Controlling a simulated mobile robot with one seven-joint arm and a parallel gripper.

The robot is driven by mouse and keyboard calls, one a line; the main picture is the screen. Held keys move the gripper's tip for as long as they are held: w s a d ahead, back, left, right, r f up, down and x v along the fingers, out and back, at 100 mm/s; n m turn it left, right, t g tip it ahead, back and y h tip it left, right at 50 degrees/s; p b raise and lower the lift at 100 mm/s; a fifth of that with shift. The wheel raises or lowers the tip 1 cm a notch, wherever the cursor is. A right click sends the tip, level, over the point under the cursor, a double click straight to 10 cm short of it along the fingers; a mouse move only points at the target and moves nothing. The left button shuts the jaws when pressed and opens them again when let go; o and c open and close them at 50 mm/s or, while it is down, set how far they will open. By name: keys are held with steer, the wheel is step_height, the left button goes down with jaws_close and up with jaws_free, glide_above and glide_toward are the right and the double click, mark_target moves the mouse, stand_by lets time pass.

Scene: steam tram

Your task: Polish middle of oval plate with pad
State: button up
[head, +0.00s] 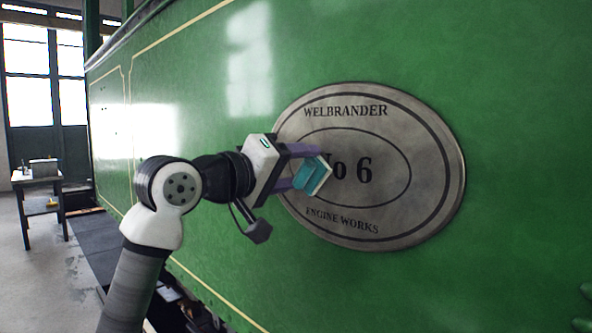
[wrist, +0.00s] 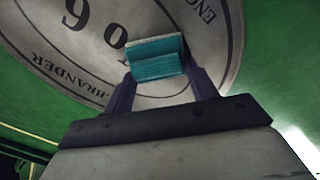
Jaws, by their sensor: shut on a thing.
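The oval plate (head: 435,150) is grey metal on the green tram side, lettered "WELBRANDER", "No 6" and "ENGINE WORKS". Its surface looks cloudy and smudged. My gripper (head: 305,168) is shut on a teal pad (head: 308,178) with a pale face turned to the plate. The pad is in front of the left-middle of the plate and covers part of the "No". In the wrist view the pad (wrist: 155,58) sits between the purple fingers, with the plate (wrist: 185,25) behind it. I cannot tell whether the pad touches the plate.
The green tram side (head: 220,110) fills most of the head view. A small table (head: 38,180) with objects on it stands at the far left by the windows. A dark green thing (head: 584,310) shows at the lower right edge. The space before the plate's right side is clear.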

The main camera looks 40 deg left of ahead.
mark_target(356, 171)
steer(key=shift+s+d+f+b, duration=0.15)
steer(key=shift+d+b, duration=0.9)
steer(key=shift+d, duration=1.2)
steer(key=shift+s+d+r+b, duration=0.15)
steer(key=shift+d+b, duration=0.85)
steer(key=shift+d, duration=1.25)
steer(key=shift+s+d+b, duration=0.15)
steer(key=shift+d+b, duration=0.3)
steer(key=shift+d, duration=0.85)
steer(key=shift+s+d+b, duration=0.1)
steer(key=shift+d+b, duration=0.3)
steer(key=shift+d, duration=0.85)
steer(key=shift+w+a+r, duration=0.1)
steer(key=shift+a, duration=0.45)
steer(key=shift+w+a+p, duration=0.15)
steer(key=shift+a+p, duration=0.25)
steer(key=shift+a, duration=0.5)
steer(key=shift+w+a+p, duration=0.1)
steer(key=shift+a+p, duration=0.25)
steer(key=shift+a, duration=0.55)
steer(key=shift+w+a+p, duration=0.15)
steer(key=shift+a+p, duration=1.5)
steer(key=shift+a, duration=3.15)
steer(key=s+b, duration=0.1)
steer(key=s, duration=0.5)
steer(key=shift+a, duration=0.2)
steer(key=shift+s, duration=0.15)
